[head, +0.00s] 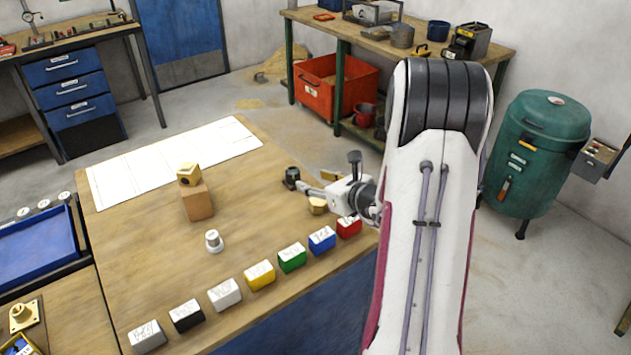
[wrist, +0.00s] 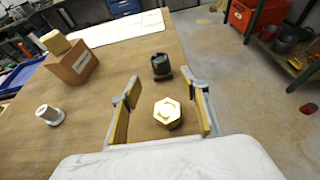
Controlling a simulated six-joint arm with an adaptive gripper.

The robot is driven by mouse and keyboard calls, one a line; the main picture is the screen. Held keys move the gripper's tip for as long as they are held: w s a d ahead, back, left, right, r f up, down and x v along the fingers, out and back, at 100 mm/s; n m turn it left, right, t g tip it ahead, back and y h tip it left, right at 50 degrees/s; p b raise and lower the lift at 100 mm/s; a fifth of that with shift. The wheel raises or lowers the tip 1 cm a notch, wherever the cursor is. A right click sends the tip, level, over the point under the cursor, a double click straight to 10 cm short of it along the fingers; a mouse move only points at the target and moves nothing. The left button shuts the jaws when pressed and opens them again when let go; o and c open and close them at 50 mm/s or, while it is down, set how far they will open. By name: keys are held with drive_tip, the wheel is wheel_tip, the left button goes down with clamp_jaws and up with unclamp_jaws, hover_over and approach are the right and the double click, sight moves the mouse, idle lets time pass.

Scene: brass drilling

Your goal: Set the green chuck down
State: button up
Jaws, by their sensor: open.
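A dark, nearly black-green cylindrical piece (head: 291,177), which I take for the green chuck, stands upright on the wooden table near its right edge. In the wrist view the dark piece (wrist: 160,66) is just beyond my fingertips, apart from them. My gripper (head: 307,189) is open, its two fingers (wrist: 161,84) spread with tan pads. A brass hex piece (wrist: 167,111) shows between the fingers in the wrist view; it also shows below the gripper in the head view (head: 317,206). I cannot tell whether the fingers touch it.
Several coloured, labelled blocks, among them a green one (head: 292,257), line the table's front edge. A white flanged piece (head: 213,241) stands mid-table. A white sheet (head: 175,160) covers the back.

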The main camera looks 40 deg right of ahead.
drive_tip(key=s+a+r+n+g+y, duration=0.1)
drive_tip(key=a+r+n+y, duration=0.3)
drive_tip(key=a, duration=0.4)
drive_tip(key=a+r+n+g+y, duration=0.1)
drive_tip(key=a+r+n, duration=0.35)
drive_tip(key=a, duration=0.45)
drive_tip(key=s+a+r+n+g+y, duration=0.25)
drive_tip(key=s+a+n, duration=0.55)
drive_tip(key=a, duration=0.4)
drive_tip(key=s+a+r+n+g+h, duration=0.2)
drive_tip(key=s+a+n+g, duration=0.3)
drive_tip(key=s+n, duration=0.6)
drive_tip(key=s+d+r+n+t+h, duration=0.1)
drive_tip(key=s+d+n+h, duration=0.4)
drive_tip(key=s+n, duration=0.3)
drive_tip(key=s+d, duration=0.1)
drive_tip(key=s, duration=0.1)
drive_tip(key=shift+s+r, duration=0.25)
drive_tip(key=shift+s, duration=0.05)
